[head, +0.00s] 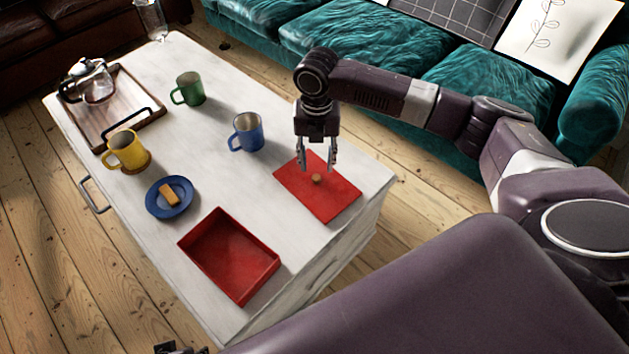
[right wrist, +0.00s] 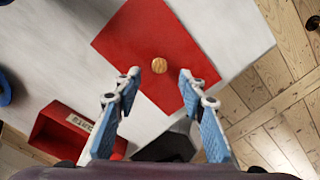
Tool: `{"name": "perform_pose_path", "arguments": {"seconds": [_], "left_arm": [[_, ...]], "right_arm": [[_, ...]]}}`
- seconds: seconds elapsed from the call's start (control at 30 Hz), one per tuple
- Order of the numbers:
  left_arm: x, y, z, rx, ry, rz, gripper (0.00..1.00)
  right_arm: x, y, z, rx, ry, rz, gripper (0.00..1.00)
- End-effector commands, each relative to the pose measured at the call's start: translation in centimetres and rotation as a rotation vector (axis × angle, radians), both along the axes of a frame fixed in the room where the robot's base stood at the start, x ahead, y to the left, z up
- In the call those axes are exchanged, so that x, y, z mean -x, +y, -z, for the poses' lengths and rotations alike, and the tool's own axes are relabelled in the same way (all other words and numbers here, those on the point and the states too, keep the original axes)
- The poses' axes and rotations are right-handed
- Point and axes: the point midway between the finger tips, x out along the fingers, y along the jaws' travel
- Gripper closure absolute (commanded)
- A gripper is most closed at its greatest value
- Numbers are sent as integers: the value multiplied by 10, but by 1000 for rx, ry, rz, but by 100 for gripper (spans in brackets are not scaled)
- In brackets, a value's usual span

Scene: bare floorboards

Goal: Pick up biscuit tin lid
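The biscuit tin lid is a flat red rectangle (head: 330,200) lying on the white table, with a small round tan knob (head: 316,179) near its middle. The lid also shows in the right wrist view (right wrist: 150,40), with its knob (right wrist: 159,67) ahead of the fingers. The open red tin (head: 228,256) sits apart from the lid, nearer the table's front end. My right gripper (head: 316,168) is open and empty, pointing down above the lid; its fingers (right wrist: 140,80) are spread to both sides of the knob's line.
On the white table (head: 215,140) stand a blue mug (head: 247,133), a green mug (head: 188,89), a yellow mug (head: 126,150), a blue plate (head: 163,208) with a biscuit (head: 168,195) and a wooden tray (head: 95,123) with a glass pot. A teal sofa (head: 400,60) is behind.

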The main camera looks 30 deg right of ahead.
Motion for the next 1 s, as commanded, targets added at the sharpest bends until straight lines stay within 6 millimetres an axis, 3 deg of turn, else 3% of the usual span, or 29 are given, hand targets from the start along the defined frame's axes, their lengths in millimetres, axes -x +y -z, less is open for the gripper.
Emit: {"name": "perform_pose_path", "arguments": {"seconds": [0.5, 0.87, 1.0], "left_arm": [[0, 2, -53, 1, -31, -5, 60], [1, 2, -61, 1, -31, -6, 60], [1, 2, -61, 1, -31, -6, 60]], "right_arm": [[0, 0, 51, 0, -1, 0, 62], [0, 0, 56, 0, -1, 0, 62], [0, 0, 55, 0, -2, 0, 78]]}}
